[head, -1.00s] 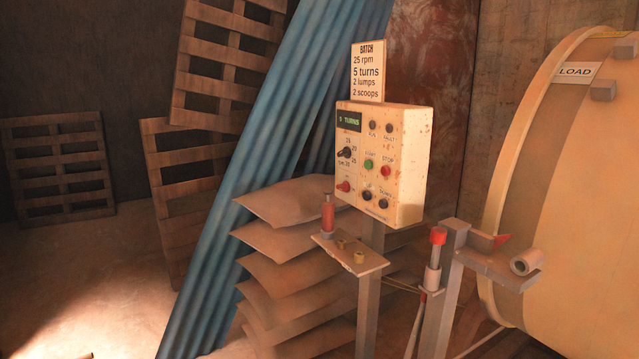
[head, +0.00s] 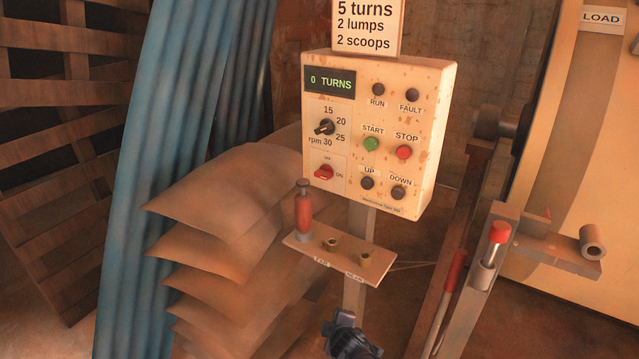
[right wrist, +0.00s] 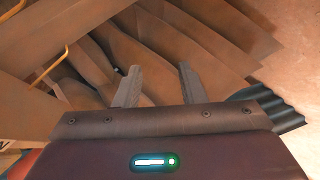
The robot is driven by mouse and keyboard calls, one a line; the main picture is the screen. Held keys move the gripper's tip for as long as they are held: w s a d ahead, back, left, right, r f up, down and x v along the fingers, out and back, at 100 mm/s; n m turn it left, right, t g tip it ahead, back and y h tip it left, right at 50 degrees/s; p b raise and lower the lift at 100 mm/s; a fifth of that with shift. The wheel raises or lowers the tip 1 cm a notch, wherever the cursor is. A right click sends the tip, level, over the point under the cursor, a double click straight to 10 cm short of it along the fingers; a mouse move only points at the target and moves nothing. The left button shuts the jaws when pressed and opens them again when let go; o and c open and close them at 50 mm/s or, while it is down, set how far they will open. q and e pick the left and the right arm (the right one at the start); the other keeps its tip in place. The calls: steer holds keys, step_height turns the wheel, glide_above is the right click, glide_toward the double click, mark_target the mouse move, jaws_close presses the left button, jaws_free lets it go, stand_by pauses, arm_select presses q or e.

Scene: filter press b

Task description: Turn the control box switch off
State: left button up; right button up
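The cream, rust-spotted control box (head: 432,150) stands on a post in the middle of the head view. Its red switch (head: 323,172) is at the lower left of the face, with a small label above it and ON to its right. The red handle lies roughly sideways, toward ON. The display (head: 330,82) reads 0 TURNS. Nothing touches the switch. My right gripper (right wrist: 158,85) is open and empty in the right wrist view, with sacks beyond its fingers. A dark arm part of mine shows at the bottom of the head view, below the box. My left gripper is not identifiable in view.
A small shelf (head: 338,260) with a red-handled tool (head: 303,210) juts out below the box. Stacked sacks (head: 210,210) and a blue corrugated sheet (head: 165,150) stand left. A red-topped lever (head: 498,232) and the large drum (head: 560,190) are right.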

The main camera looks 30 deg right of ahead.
steer(key=w+a+r+n+t+p, duration=0.1)
steer(key=w+r, duration=0.2)
steer(key=r, duration=0.5)
steer(key=w+r+n+t, duration=0.1)
steer(key=w+r+t, duration=0.15)
steer(key=r, duration=0.55)
steer(key=n+t+h+p, duration=0.1)
steer(key=n+t+h, duration=0.2)
steer(key=t, duration=0.1)
glide_toward(323, 178)
steer(key=x, duration=0.3)
steer(key=shift+g, duration=0.25)
steer(key=p+x, duration=0.1)
steer(key=x, duration=0.5)
steer(key=shift+w+d+r+p, duration=0.15)
steer(key=shift+w+r+p, duration=0.05)
steer(key=shift+w+p, duration=0.2)
jaws_close()
